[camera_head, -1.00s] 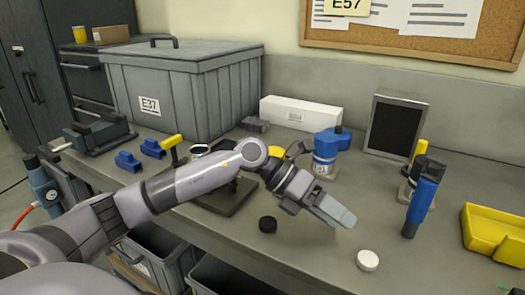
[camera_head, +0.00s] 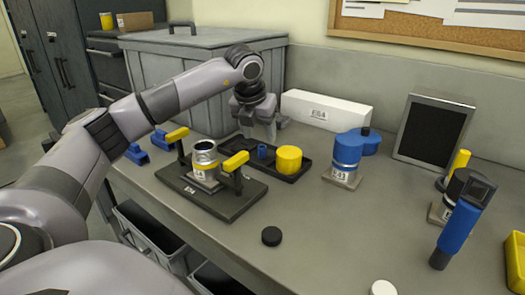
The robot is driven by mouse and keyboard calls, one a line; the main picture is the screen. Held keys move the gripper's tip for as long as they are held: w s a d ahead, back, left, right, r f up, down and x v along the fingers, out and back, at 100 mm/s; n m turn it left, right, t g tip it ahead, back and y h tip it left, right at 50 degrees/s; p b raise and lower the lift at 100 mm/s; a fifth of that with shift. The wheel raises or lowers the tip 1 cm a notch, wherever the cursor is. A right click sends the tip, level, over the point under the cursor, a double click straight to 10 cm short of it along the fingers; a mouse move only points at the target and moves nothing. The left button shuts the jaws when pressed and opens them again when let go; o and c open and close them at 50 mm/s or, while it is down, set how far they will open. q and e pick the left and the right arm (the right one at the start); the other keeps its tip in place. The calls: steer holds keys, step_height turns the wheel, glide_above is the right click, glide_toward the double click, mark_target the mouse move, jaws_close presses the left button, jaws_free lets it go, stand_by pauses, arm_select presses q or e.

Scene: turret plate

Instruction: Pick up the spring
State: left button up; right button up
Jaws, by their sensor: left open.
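My left gripper (camera_head: 259,128) hangs pointing down over the black tray (camera_head: 292,178), its fingers apart. No spring can be made out clearly; the gripper covers part of the tray. The tray holds a yellow cylinder (camera_head: 288,159) and a small blue ring-like part (camera_head: 262,151) just below the fingers. To the left, a silver open-topped cylinder (camera_head: 204,154) stands in a dark fixture plate (camera_head: 222,203) with two yellow-handled clamps. My right gripper is out of view.
A blue labelled cylinder (camera_head: 346,156) stands right of the tray, before a white box (camera_head: 326,110). A dark-screened panel (camera_head: 434,130), a blue-and-black tool (camera_head: 460,228), a black cap (camera_head: 271,236) and a white cap (camera_head: 383,288) are further right or forward. A large grey bin (camera_head: 180,80) stands behind my arm.

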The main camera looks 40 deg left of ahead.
mark_target(262, 146)
arm_select(q)
steer(key=x, duration=0.4)
steer(key=shift+w+a+f, duration=0.15)
steer(key=shift+f, duration=0.2)
jaws_close()
